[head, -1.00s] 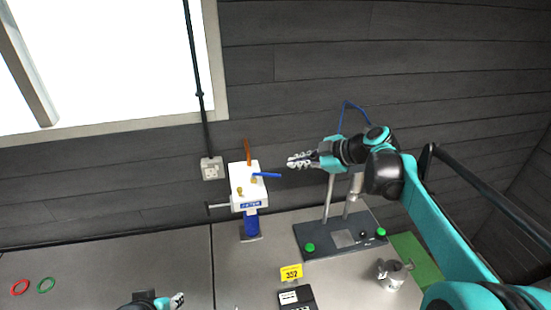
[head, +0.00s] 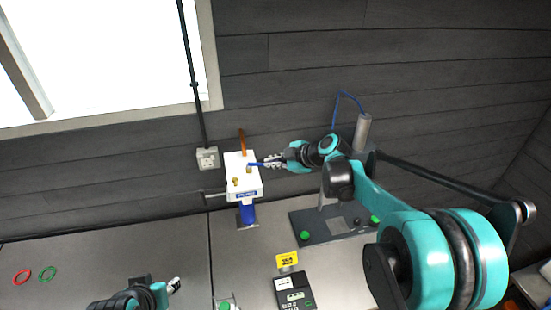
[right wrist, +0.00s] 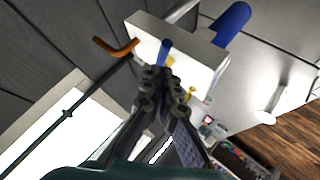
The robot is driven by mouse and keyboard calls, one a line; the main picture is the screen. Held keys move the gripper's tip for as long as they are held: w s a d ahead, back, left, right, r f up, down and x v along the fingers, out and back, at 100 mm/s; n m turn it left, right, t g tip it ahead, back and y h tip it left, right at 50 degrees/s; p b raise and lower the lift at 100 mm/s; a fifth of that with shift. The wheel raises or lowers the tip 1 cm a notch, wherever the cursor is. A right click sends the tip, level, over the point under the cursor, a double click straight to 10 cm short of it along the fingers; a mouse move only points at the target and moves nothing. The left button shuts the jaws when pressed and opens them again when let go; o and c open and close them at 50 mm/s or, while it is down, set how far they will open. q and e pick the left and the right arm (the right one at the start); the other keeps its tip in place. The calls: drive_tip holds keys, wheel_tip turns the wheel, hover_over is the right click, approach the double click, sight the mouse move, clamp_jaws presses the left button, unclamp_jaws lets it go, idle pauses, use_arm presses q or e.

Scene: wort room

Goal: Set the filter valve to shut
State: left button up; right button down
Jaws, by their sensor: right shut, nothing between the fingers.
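The filter valve unit is a white block (head: 238,180) with a blue label, brass fittings and a blue cylinder (head: 247,213) below. A short blue lever (head: 254,165) points right from its top. An orange lever or pipe (head: 242,142) rises behind. My right gripper (head: 272,163) is shut and empty, its fingertips at the free end of the blue lever. In the right wrist view, the closed fingers (right wrist: 156,78) are just in front of the blue lever (right wrist: 165,48); I cannot tell if they touch. My left gripper (head: 174,285) is low near the bench front, its fingers too small to judge.
A dark stand base (head: 330,224) with green knobs is right of the valve. A yellow tag (head: 287,260) and black meter (head: 294,291) are in front. Red (head: 22,277) and green (head: 48,273) rings lie at left. A wall socket (head: 207,158) is behind.

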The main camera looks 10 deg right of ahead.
drive_tip(key=shift+w+d+f, duration=0.15)
drive_tip(key=shift+w+f, duration=0.1)
drive_tip(key=shift+f, duration=0.15)
drive_tip(key=shift+w+d+f+n+g+y+b, duration=0.1)
drive_tip(key=shift+w+d+n+g+y+b, duration=0.25)
drive_tip(key=shift+n, duration=0.2)
drive_tip(key=shift+w+d+n+g+y+b, duration=0.1)
drive_tip(key=shift+w+n+g+y+b, duration=0.2)
drive_tip(key=shift+w+n, duration=0.2)
drive_tip(key=shift+w+d+n+g+y, duration=0.15)
drive_tip(key=shift+w+n+g+y, duration=0.1)
drive_tip(key=shift+n+g, duration=0.15)
drive_tip(key=shift+w+d+b, duration=0.1)
drive_tip(key=shift+w+b, duration=0.2)
drive_tip(key=shift+w, duration=0.2)
